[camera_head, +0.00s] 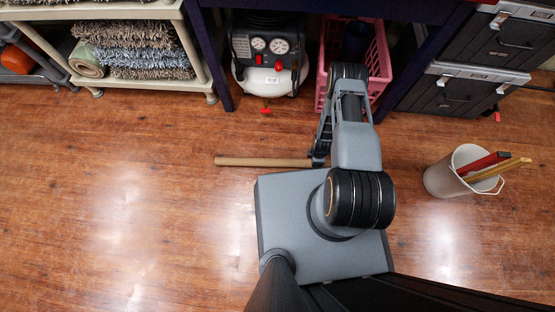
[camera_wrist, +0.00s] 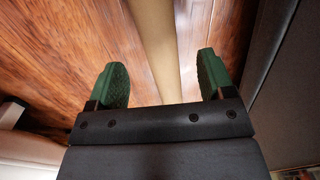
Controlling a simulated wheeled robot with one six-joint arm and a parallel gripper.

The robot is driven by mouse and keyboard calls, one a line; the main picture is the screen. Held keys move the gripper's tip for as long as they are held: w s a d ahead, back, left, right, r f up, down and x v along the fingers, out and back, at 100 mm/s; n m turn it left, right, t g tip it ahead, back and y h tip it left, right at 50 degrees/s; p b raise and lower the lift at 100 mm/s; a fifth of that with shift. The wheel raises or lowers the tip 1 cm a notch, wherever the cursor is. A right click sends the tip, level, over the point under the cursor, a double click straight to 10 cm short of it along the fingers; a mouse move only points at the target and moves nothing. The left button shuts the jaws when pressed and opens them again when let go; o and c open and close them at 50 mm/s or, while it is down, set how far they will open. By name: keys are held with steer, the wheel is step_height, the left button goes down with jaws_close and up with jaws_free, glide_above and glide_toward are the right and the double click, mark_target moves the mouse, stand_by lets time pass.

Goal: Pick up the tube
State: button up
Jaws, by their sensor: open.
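The tube (camera_head: 262,162) is a long, thin, tan cylinder lying on the wooden floor just beyond the front edge of my base. In the head view its right end reaches my gripper (camera_head: 319,158), which is low at the floor and partly hidden by my arm. In the wrist view the tube (camera_wrist: 157,40) runs lengthwise between the green fingertips of my gripper (camera_wrist: 163,80). The fingers are apart, with a gap on each side of the tube. The tube's near end is hidden behind the gripper body.
A white bucket (camera_head: 440,180) holding sticks stands on the right. A pink crate (camera_head: 378,62) and an air compressor (camera_head: 267,78) stand at the back under a table. The left floor is clear.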

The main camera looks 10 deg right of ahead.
steer(key=shift+w+a+f+b, duration=0.1)
steer(key=shift+f+b, duration=0.8)
steer(key=shift+f, duration=0.75)
steer(key=shift+a+f+b, duration=0.1)
steer(key=shift+f+b, duration=0.75)
steer(key=shift+f, duration=0.75)
steer(key=shift+r, duration=0.1)
steer(key=c, duration=1.1)
steer(key=shift+o, duration=0.2)
steer(key=shift+r, duration=0.1)
